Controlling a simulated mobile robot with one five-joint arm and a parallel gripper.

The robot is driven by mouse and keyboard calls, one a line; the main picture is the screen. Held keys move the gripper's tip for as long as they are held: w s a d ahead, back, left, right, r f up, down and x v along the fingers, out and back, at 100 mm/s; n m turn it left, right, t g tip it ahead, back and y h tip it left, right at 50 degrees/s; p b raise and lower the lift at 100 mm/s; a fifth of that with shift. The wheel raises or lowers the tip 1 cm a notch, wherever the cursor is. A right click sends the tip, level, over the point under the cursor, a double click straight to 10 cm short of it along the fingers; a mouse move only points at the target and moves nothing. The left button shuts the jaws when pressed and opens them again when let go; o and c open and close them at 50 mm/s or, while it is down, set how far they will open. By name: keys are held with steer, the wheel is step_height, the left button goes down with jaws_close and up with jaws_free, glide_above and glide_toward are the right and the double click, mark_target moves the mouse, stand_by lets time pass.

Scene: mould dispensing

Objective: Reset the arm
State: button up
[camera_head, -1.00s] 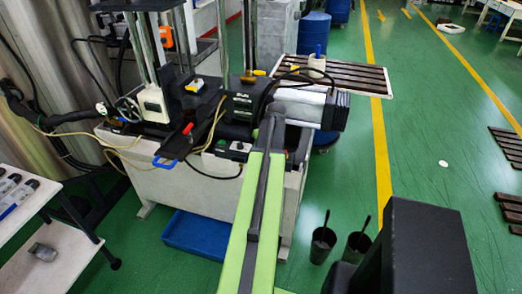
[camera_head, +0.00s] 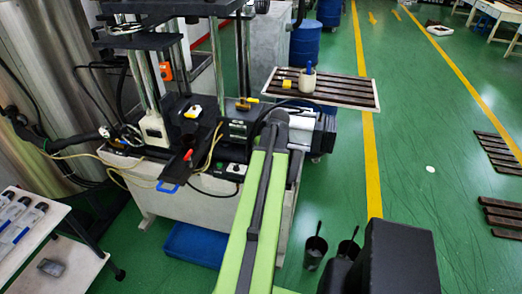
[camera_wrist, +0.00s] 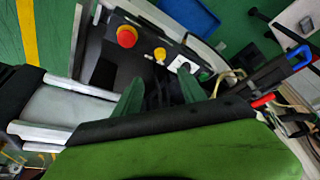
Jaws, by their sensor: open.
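My gripper (camera_wrist: 160,95) shows in the wrist view as two green fingers, spread apart with nothing between them. Past the fingers is a control box (camera_wrist: 155,45) with a red emergency button (camera_wrist: 127,36), a yellow button and a black switch. In the head view my green and black arm reaches forward over the moulding machine (camera_head: 185,205). Its far end hides part of the machine, and my gripper is hidden there. I cannot tell the exact gap between fingers and box.
A slatted table (camera_head: 345,93) holding a white pot (camera_head: 308,82) stands behind the machine. A blue tray (camera_head: 195,243) lies on the floor below the machine. A white cart (camera_head: 40,225) with bottles is at left. Two black buckets (camera_head: 315,252) stand right of my arm.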

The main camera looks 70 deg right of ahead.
steer(key=shift+p+v, duration=0.3)
steer(key=shift+v, duration=0.7)
